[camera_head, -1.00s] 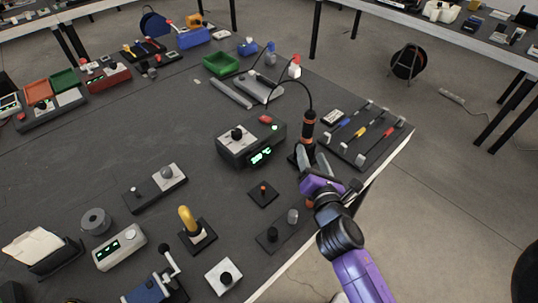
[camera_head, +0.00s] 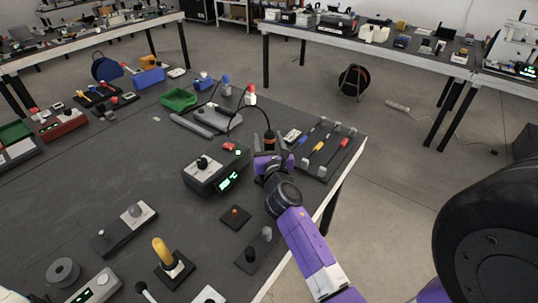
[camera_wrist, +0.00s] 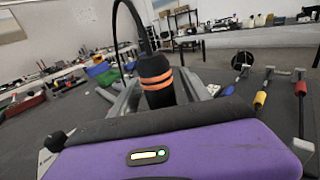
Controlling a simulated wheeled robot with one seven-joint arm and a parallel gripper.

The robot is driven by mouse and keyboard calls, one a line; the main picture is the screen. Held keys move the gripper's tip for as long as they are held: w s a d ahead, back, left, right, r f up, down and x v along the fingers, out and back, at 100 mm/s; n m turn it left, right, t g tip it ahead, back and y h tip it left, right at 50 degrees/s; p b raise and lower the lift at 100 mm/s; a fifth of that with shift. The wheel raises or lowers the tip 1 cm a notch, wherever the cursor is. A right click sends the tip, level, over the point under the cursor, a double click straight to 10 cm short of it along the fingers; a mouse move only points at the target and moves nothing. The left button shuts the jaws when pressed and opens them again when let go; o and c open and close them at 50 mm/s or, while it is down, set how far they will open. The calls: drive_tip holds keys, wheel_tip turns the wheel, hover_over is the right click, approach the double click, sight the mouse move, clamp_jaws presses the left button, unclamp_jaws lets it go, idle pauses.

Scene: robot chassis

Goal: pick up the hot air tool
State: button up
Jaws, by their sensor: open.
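The hot air tool (camera_head: 269,137) is a black upright handle with orange bands, near the table's right edge beside its station (camera_head: 215,169), a grey box with green digits. A black cable arches from its top.
A rack of screwdrivers (camera_head: 318,150) lies just right of the tool. A small black pad with an orange knob (camera_head: 235,216) is in front of the station. A green tray (camera_head: 179,99) stands farther back. The table's right edge is close to my arm.

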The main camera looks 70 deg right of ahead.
drive_tip(key=shift+w+d, duration=0.15)
drive_tip(key=shift+d, duration=0.15)
clamp_jaws()
drive_tip(key=shift+r, duration=0.1)
wheel_tip(320, 180, up, 20)
drive_tip(key=p, duration=0.8)
